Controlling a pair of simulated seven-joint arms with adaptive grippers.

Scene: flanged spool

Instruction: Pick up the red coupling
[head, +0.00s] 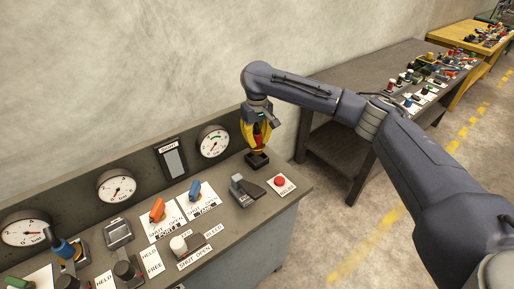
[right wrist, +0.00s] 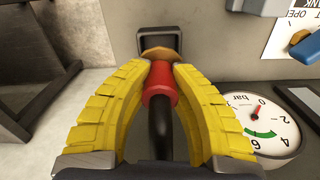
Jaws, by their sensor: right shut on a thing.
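The red coupling (right wrist: 158,80) is a short red sleeve with a tan flange (right wrist: 158,53) at its far end and a dark rod (right wrist: 160,125) at its near end. My right gripper (right wrist: 159,72) has its two yellow fingers closed around it, one on each side. In the head view my right gripper (head: 258,143) points down over the right back corner of the console, with a bit of red showing between the fingers. A black square holder (head: 257,160) is just below it. I cannot tell whether the coupling is clear of the holder. My left gripper is not in view.
The grey console (head: 225,215) carries gauges (head: 214,141), an orange lever (head: 157,210), a blue lever (head: 195,190), a black-and-grey block (head: 246,188) and a red button (head: 280,181). A dark table (head: 345,85) with many small parts stands behind. A wall rises behind the console.

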